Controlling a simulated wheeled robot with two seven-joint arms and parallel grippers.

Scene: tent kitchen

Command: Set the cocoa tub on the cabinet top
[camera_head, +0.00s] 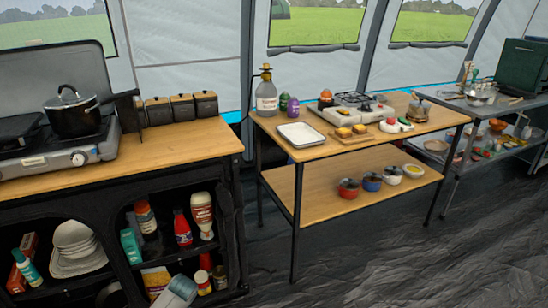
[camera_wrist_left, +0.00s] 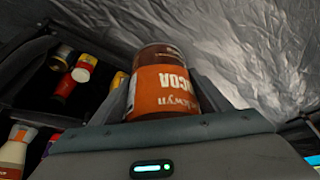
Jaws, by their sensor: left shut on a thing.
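The cocoa tub (camera_wrist_left: 166,92), with an orange-brown label and a dark brown body, shows in the left wrist view. My left gripper (camera_wrist_left: 161,84) is shut on it, with one finger on each side. The label lettering appears upside down in that view. Neither the tub nor my left gripper can be made out in the head view. The cabinet (camera_head: 160,158) at the left of the head view has a wooden top, with a bare strip at its front and right. My right gripper is in neither view.
A stove (camera_head: 62,153) with a black pot (camera_head: 75,113) stands on the cabinet's left. Several dark canisters (camera_head: 182,108) line its back edge. Bottles and dishes fill the open shelves below. A wooden two-level table (camera_head: 330,190) stands to the right, across a gap.

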